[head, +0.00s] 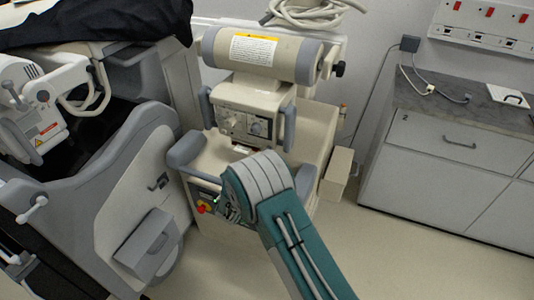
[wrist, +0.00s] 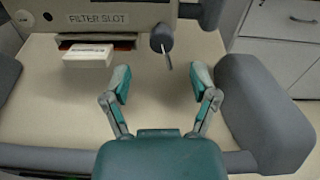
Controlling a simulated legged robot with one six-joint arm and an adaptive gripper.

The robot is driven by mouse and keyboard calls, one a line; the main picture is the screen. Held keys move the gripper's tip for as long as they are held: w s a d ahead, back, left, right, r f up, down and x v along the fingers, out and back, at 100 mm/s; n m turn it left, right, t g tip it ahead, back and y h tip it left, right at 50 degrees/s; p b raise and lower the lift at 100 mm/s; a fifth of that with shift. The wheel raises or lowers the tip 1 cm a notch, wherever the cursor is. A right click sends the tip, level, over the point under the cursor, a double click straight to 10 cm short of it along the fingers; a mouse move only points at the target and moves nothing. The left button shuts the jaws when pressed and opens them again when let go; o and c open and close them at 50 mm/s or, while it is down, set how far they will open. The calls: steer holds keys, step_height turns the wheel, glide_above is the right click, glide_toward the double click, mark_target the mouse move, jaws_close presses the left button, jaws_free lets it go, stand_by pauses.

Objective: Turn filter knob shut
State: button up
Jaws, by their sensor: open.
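A dark grey knob (wrist: 161,38) with a thin metal pin hanging from it shows in the wrist view, under the machine's cream housing. It is right of the "FILTER SLOT" label (wrist: 98,19). Below the label, a white block with a label (wrist: 88,54) sticks out of the dark slot. My gripper (wrist: 161,72) is open and empty, its two teal and grey fingers spread wide. In the picture, the knob and its pin lie above and between the fingertips, with no visible contact. In the head view my teal arm blocks part of the machine (head: 250,95), and I cannot make out the knob.
A thick grey padded bar (wrist: 263,112) stands close to the right of my gripper; another (wrist: 8,75) is at the left edge. A grey-white covered cart (head: 130,190) is at the left in the head view. Cabinets (head: 440,160) stand at the right, with open floor before them.

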steer(key=x, duration=0.7)
steer(key=shift+w, duration=0.2)
steer(key=shift+d, duration=0.1)
jaws_close()
